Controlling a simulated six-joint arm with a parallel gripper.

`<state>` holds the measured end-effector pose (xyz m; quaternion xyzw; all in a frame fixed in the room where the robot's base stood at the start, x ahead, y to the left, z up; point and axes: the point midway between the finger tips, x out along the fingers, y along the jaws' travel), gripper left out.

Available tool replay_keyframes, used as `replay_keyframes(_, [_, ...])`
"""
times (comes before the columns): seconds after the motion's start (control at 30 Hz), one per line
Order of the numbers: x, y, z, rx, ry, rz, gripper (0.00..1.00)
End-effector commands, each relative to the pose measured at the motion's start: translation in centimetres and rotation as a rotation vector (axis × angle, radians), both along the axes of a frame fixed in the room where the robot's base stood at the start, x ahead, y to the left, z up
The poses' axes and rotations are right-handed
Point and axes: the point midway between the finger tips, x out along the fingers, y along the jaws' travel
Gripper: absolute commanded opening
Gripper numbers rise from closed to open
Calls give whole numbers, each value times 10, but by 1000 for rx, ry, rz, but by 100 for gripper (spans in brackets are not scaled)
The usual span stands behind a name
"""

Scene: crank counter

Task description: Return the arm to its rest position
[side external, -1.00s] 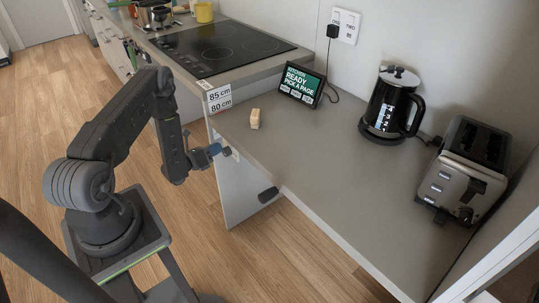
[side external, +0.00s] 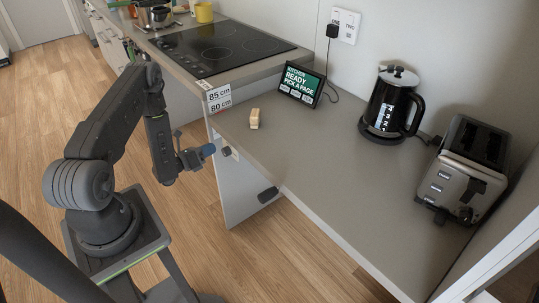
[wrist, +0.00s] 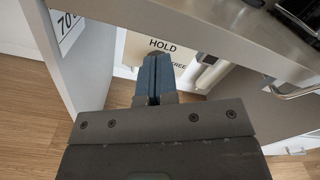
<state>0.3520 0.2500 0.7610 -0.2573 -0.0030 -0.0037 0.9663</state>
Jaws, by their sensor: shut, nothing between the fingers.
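My gripper (side external: 208,151) is in front of the counter's left end panel, below the worktop, with its blue fingers pointing right towards the panel. In the wrist view the blue fingers (wrist: 153,80) are together with nothing between them. They appear in front of a white plate marked "HOLD" (wrist: 160,45), which they partly cover. A dark knob (side external: 227,152) on the counter's edge lies just beyond the fingertips in the side view, with a small gap.
The worktop (side external: 300,160) carries a small beige block (side external: 254,119), a tablet (side external: 301,84), a kettle (side external: 391,105) and a toaster (side external: 465,170). A second dark knob (side external: 268,194) sits on the front edge. A hob (side external: 220,47) is behind. The wood floor (side external: 40,130) left of my arm is clear.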

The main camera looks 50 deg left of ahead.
Motion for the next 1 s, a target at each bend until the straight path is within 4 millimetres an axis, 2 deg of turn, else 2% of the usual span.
replay_keyframes(0.1, [-15,1,-1,-3,4,5,0])
replay_keyframes(0.23, [-22,0,-2,-3,5,4,0])
replay_keyframes(0.53, [-24,0,-2,-2,6,3,0])
replay_keyframes(0.63, [-15,-4,9,15,-4,-38,0])
replay_keyframes(0.77, [14,-26,50,94,-42,-207,0])
replay_keyframes(0.9, [48,-76,117,250,-99,-504,0])
replay_keyframes(1.0, [58,-120,161,386,-137,-719,0])
